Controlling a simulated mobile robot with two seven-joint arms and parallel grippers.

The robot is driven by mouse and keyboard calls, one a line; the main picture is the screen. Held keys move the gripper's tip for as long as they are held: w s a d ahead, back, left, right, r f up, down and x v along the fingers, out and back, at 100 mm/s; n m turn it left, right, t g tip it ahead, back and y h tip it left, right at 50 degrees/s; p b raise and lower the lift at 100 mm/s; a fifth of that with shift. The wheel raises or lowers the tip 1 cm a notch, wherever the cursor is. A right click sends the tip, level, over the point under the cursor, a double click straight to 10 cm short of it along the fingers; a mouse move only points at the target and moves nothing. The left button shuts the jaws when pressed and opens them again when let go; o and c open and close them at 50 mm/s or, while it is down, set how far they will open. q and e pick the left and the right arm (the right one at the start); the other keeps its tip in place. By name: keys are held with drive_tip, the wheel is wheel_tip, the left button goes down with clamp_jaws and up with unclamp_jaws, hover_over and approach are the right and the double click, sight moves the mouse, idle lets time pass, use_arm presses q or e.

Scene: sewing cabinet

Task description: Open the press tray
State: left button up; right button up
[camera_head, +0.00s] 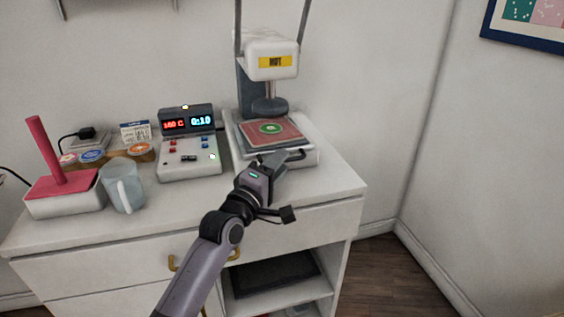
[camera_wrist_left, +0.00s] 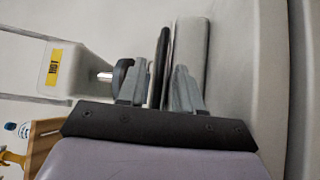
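The heat press (camera_head: 272,58), with a yellow HOT label, stands at the back right of the cabinet. Its head is raised above the press tray (camera_head: 250,148), which carries a red square with a green round motif. A dark handle (camera_head: 293,155) is at the tray's front. My left gripper (camera_head: 274,162) is at the front edge of the tray, next to the handle. In the left wrist view, a dark bar (camera_wrist_left: 159,62) lies between the left gripper's two fingers (camera_wrist_left: 158,88); whether they grip it is unclear. The press head (camera_wrist_left: 75,68) also shows there. My right gripper is out of view.
A control box (camera_head: 188,150) reading 160 C and 0:10 stands left of the press. A mug (camera_head: 122,186), a pink-handled block (camera_head: 62,185) and several round tins are further left. The cabinet top right of the press is clear.

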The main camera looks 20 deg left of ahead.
use_arm(q)
drive_tip(key=shift+x, duration=1)
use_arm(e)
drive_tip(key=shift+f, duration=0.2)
use_arm(q)
clamp_jaws()
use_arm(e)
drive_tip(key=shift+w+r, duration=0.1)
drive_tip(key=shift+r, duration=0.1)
